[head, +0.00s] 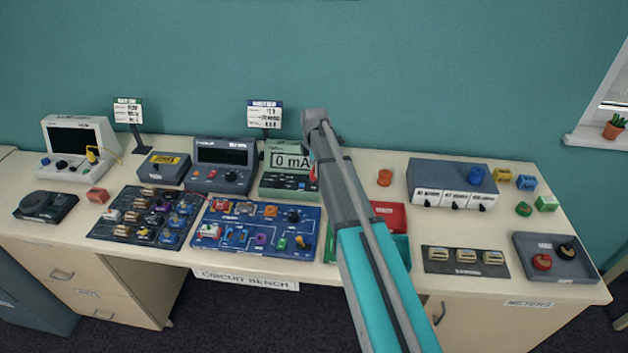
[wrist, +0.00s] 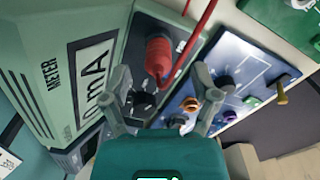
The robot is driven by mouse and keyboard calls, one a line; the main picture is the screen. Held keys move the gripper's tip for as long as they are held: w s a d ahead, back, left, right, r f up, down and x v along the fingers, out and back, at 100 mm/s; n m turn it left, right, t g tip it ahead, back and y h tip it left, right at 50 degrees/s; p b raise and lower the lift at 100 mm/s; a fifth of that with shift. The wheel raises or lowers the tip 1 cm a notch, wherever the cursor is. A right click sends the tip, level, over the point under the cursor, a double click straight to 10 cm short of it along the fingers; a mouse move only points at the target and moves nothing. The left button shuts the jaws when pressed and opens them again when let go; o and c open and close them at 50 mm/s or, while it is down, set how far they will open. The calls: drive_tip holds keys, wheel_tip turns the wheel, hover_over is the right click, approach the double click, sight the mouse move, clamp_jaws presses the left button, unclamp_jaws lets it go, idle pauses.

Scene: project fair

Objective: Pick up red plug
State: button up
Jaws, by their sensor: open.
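The red plug (wrist: 158,56) stands in the dark front panel of the green meter (wrist: 85,70), with a red cable running up from it. In the head view the meter (head: 276,183) reads "0 mA", and a bit of red (head: 313,173) shows at its right edge beside my arm. My gripper (wrist: 161,84) is open and empty in the wrist view. Its fingers are spread to the left and right, with the plug ahead between their tips; I cannot tell whether they touch it. In the head view my arm hides the fingers.
A blue circuit board (head: 257,247) lies in front of the meter, and a grey bench unit (head: 220,165) stands left of it. A grey box with switches (head: 452,183) and a tray (head: 580,268) with a red and a black knob are on the right.

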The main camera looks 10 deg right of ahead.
drive_tip(key=shift+f+b, duration=1.45)
drive_tip(key=shift+f, duration=0.35)
drive_tip(key=shift+c, duration=0.3)
clamp_jaws()
